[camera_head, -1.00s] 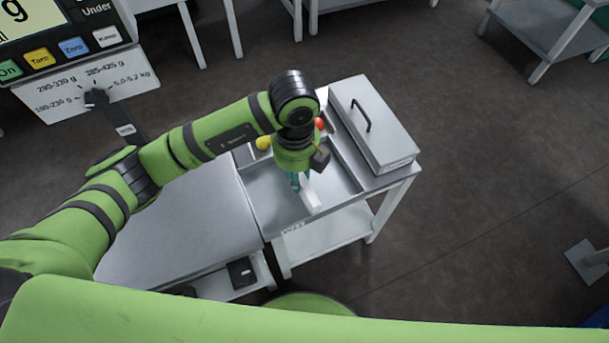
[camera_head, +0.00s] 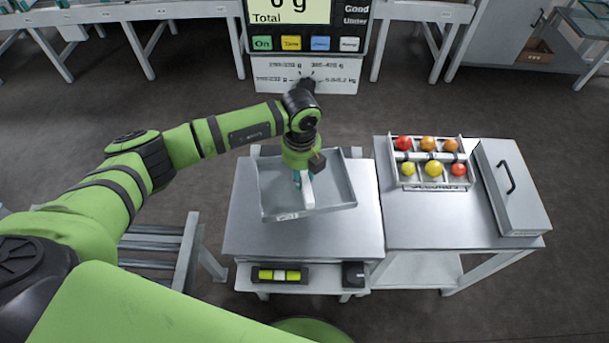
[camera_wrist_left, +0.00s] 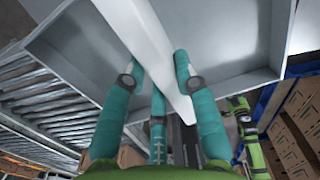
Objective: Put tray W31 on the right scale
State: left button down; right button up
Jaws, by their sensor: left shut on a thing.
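A shallow grey metal tray (camera_head: 335,194) with a white bar-like handle (camera_head: 308,194) across its middle hangs from my left gripper (camera_head: 302,180). In the left wrist view the teal fingers (camera_wrist_left: 160,85) are shut on the handle, and the tray (camera_wrist_left: 225,30) spans the top. The tray is over the metal top (camera_head: 300,238) of the left bench and seems raised above it. The scale display (camera_head: 310,22) behind reads 0 g, with the digit partly cut off. My right gripper is not seen.
A divided tray (camera_head: 432,188) with several red, orange and yellow tomatoes stands on the right bench (camera_head: 430,228), beside a box with a black handle (camera_head: 512,192). A shelf (camera_head: 252,283) under the left bench holds small items. A roller rack (camera_head: 160,250) is at left.

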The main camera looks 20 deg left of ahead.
pick_arm(q)
notch_tip(320, 180, down, 2)
jog(key=shift+d+b, duration=0.15)
jog(key=shift+b, duration=0.6)
notch_tip(320, 180, down, 6)
jog(key=b, duration=0.5)
jog(key=shift+f, duration=0.1)
jog(key=shift+f, duration=0.3)
jog(key=c, duration=0.9)
grip_release()
jog(key=c, duration=0.3)
jog(key=shift+r, duration=0.1)
